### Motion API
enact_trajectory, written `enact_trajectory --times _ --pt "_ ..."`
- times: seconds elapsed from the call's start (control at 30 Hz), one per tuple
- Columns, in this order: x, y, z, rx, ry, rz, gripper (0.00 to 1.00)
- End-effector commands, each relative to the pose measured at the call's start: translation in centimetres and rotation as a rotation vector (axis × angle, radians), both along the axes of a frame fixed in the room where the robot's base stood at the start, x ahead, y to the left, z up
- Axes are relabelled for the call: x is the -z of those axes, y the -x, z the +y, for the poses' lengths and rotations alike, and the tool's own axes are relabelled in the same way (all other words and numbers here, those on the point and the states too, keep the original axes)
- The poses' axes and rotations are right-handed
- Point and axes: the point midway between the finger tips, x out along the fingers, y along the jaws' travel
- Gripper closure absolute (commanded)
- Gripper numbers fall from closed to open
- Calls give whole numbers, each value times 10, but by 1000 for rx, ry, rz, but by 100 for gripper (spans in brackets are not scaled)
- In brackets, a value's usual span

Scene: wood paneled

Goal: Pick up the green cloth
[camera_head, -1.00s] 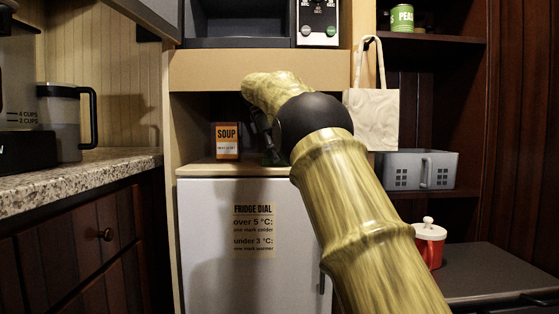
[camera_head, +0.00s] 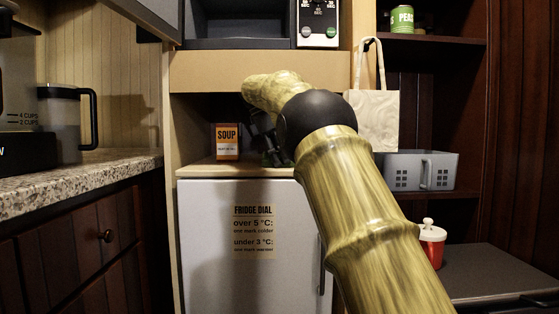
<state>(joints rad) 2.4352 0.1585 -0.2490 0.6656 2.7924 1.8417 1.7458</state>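A small dark green patch (camera_head: 272,159), which looks like the green cloth, shows on top of the white fridge, in the shadowed niche under the microwave. Most of it is hidden by my arm and gripper. My gripper (camera_head: 268,142) is a dark shape just behind my arm's black joint, pointing down over the fridge top, right at the green patch. I cannot tell whether its fingers touch the cloth or are open or shut.
A soup box (camera_head: 227,142) stands on the fridge top (camera_head: 205,168), close left of my gripper. The microwave shelf (camera_head: 215,72) is above. A paper bag (camera_head: 375,120) hangs to the right. A grey crate (camera_head: 420,170) and a red-white canister (camera_head: 431,243) stand at right.

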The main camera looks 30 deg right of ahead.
Motion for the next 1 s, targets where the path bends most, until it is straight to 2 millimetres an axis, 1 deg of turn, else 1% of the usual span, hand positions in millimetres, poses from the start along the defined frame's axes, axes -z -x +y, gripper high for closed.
enact_trajectory --times 0.03,0.07,0.57,0.67,0.7,0.93,1.0 --pt "2 0 0 0 0 1 62" --pt "2 0 0 0 0 1 67" --pt "1 -1 -1 2 0 2 67" --pt "-3 -1 -1 1 1 2 67" --pt "-8 0 -1 1 -1 2 67" --pt "-23 -1 -1 2 -2 1 67" --pt "-19 4 0 2 -2 2 67"
